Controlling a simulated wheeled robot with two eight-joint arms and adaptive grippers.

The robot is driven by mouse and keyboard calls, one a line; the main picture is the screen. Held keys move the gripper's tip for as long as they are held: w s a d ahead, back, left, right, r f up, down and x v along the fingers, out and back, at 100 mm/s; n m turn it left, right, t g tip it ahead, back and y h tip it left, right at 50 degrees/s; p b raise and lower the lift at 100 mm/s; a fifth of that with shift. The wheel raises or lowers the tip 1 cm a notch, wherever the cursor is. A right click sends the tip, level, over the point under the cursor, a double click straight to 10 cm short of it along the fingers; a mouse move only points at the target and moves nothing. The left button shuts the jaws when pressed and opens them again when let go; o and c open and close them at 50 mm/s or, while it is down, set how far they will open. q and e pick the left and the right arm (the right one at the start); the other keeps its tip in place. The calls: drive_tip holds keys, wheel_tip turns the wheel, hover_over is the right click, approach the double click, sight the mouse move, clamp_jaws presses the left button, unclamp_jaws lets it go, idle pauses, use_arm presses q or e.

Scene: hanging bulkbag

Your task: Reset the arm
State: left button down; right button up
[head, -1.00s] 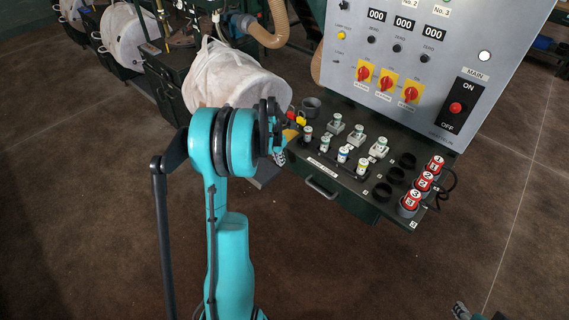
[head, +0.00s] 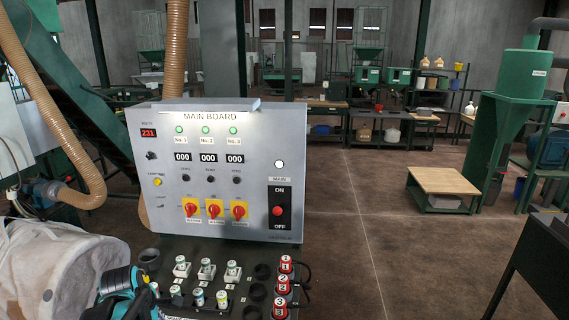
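My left arm (head: 116,281), teal and black, shows at the bottom left in the head view, in front of the white bulk bag (head: 48,265). Its gripper end is partly cut off by the bottom edge, and its fingers are too unclear to tell open from shut. It is beside the left end of the dark bench below the main board (head: 225,168). I cannot tell whether it touches anything. My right gripper is not in view.
Small bottles on stands (head: 206,267) and red-topped numbered cylinders (head: 281,284) stand on the bench. A tan hose (head: 52,115) hangs at left. A wooden-topped table (head: 449,185) stands at right, with open brown floor (head: 360,225) before it.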

use_arm(q)
drive_tip(key=s+d+r+m+t, duration=0.1)
drive_tip(key=s+d+m, duration=0.6)
drive_tip(key=m, duration=0.4)
drive_tip(key=s+d+r+m+t, duration=0.1)
drive_tip(key=s+d+m+t, duration=0.1)
drive_tip(key=s+d+m, duration=0.5)
drive_tip(key=shift+d+m+h, duration=0.3)
drive_tip(key=shift+d+m, duration=1.4)
drive_tip(key=shift+m, duration=0.7)
